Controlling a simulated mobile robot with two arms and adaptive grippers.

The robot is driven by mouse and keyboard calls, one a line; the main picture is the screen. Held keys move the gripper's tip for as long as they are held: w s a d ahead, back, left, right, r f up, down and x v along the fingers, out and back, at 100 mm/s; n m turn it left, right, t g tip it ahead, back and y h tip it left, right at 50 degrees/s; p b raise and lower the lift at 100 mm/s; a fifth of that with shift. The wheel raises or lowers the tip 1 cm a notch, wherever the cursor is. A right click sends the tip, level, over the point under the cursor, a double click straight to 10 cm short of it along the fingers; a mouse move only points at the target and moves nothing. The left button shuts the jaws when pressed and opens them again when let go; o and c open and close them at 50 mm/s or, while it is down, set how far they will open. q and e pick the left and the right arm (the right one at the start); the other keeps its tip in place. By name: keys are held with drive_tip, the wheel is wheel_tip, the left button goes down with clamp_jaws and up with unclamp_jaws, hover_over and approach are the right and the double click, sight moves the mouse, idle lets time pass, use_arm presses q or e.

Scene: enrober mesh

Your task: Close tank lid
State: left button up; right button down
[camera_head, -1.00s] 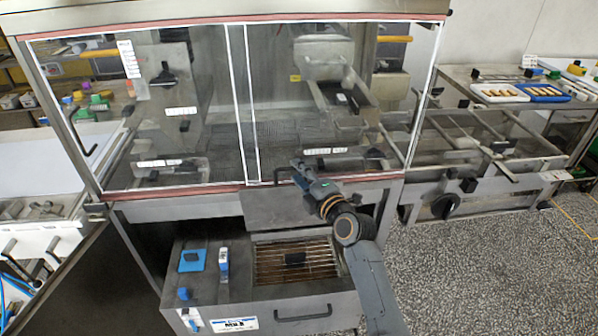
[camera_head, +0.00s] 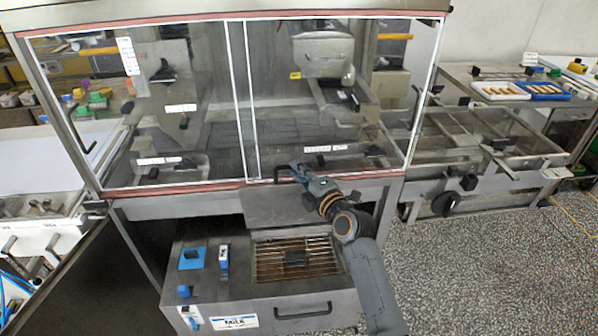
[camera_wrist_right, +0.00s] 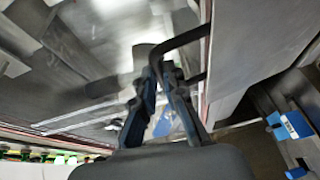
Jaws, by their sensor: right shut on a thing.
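The tank (camera_head: 320,308) is a grey metal box with a MILK label, under the glazed machine. Its top opening with a wire grille (camera_head: 272,262) is uncovered. A grey metal plate, which looks like the tank lid (camera_head: 270,207), stands raised behind the opening. A black bar handle (camera_head: 277,172) shows at its upper edge; in the wrist view the handle (camera_wrist_right: 187,38) curves out from a grey plate. My right gripper (camera_head: 296,168) is at this handle, in front of the glass. In the wrist view its fingers (camera_wrist_right: 160,68) are closed on the handle. My left gripper is not visible.
Glass panels (camera_head: 190,110) rise just behind my right gripper. A blue square (camera_head: 191,258) and a small blue-white device (camera_head: 224,258) are on the tank top left of the grille. A wire conveyor frame (camera_head: 470,150) stands at right. Speckled floor at lower right is clear.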

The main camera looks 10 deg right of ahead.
drive_tip(key=s+f+n+t+y+b, duration=0.1)
drive_tip(key=s+f+t+b, duration=0.2)
drive_tip(key=s+f+b, duration=0.5)
drive_tip(key=shift+s+f+n+y+b, duration=0.3)
drive_tip(key=shift+s+b, duration=1.2)
drive_tip(key=shift+s, duration=1.65)
drive_tip(key=c, duration=1.4)
unclamp_jaws()
drive_tip(key=shift+w, duration=0.1)
drive_tip(key=shift+r, duration=0.15)
drive_tip(key=v, duration=1.2)
drive_tip(key=shift+f, duration=0.25)
